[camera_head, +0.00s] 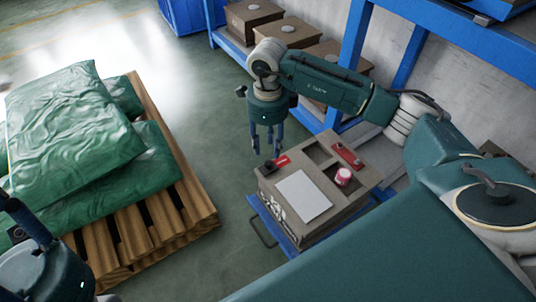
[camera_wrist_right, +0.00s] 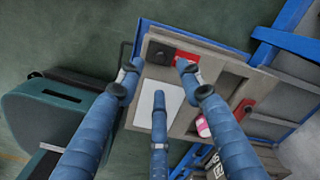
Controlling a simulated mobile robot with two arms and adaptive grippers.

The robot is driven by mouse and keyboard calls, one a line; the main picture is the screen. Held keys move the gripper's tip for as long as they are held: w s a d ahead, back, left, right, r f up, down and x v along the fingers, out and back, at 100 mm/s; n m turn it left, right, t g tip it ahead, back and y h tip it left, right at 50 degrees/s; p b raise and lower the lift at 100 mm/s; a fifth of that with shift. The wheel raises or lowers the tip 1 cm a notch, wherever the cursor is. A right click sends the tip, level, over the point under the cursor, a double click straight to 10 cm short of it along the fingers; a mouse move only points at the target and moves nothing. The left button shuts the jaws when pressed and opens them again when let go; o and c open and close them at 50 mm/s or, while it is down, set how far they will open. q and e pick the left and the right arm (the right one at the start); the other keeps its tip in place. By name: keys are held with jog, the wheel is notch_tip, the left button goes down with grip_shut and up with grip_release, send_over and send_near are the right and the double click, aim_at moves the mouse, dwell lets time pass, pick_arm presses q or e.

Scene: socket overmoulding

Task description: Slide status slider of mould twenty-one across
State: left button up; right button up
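A brown-grey mould box (camera_head: 345,205) stands on a blue stand; a marking on its side is too small to read. On its top, a black knob (camera_head: 266,168) sits beside a red strip (camera_head: 282,160), which looks like the status slider. Both also show in the right wrist view, as a black knob (camera_wrist_right: 160,52) and a red strip (camera_wrist_right: 186,56). My right gripper (camera_head: 267,152) hangs over that edge, fingers pointing down. Its blue fingers (camera_wrist_right: 158,72) are spread, with nothing seen between them. My left gripper (camera_head: 28,222) shows only partly at the lower left edge.
The mould top also carries a white sheet (camera_head: 302,196), a red-and-white cylinder (camera_head: 343,176), a second red strip (camera_head: 348,156) and recesses. A wooden pallet (camera_head: 195,205) with green sacks (camera_head: 70,120) stands left. Brown boxes (camera_head: 250,18) line a blue rack (camera_head: 352,45) behind.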

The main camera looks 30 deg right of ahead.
notch_tip(320, 180, up, 5)
dwell(0.6)
